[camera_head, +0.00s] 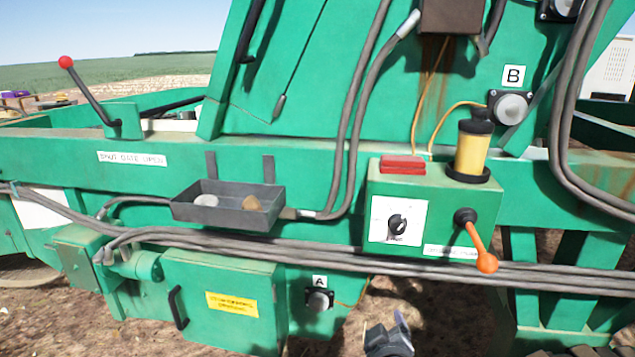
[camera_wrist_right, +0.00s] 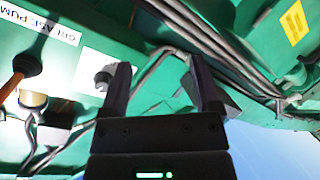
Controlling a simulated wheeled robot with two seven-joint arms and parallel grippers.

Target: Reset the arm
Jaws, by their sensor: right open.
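My right gripper (camera_head: 388,335) is at the bottom of the head view, low in front of the green machine and just right of the panel marked A. In the right wrist view, the right gripper's two dark fingers (camera_wrist_right: 160,75) stand wide apart with nothing between them. Beyond them are the green machine (camera_wrist_right: 160,105), a small dark tray (camera_wrist_right: 228,100) and cables. The gripper appears apart from all of these. My left gripper is not in view.
A control box (camera_head: 440,205) carries a dark knob (camera_head: 397,224), an orange-tipped lever (camera_head: 480,245) and a yellow cylinder (camera_head: 473,148). A tray (camera_head: 225,216) holds two stones. Thick hoses (camera_head: 330,266) run across the machine. Bare ground (camera_head: 440,310) shows below.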

